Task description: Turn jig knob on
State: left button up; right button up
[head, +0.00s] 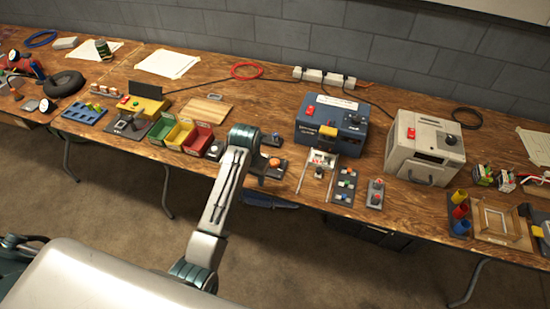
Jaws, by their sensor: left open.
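My left arm rises from the lower middle to a teal-banded joint over the table's front edge. My left gripper (264,152) is small and partly hidden beside this joint; it is open. A small dark unit with an orange knob (275,162) lies just right of it. A clamp-like fixture with a yellow block and pale rails (319,168) stands farther right, in front of a blue box (330,125) with a red switch and a dark knob. I cannot tell for certain which knob is the jig's, nor its setting. My right gripper is out of view.
A beige box (424,148) with a handle stands to the right. Green, yellow and red bins (198,139) sit left of my arm. Small switch panels (345,185) line the front edge. The wooden table (255,100) is clear behind my arm.

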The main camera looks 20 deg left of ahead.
pick_arm(q)
jog(key=m+g, duration=0.1)
send_near(275, 161)
notch_tip(275, 161, down, 9)
jog(key=shift+w+a+r+p, duration=0.1)
jog(key=shift+a+r+p, duration=0.1)
jog(key=shift+p, duration=0.7)
jog(key=shift+c, duration=0.4)
jog(key=c, duration=0.9)
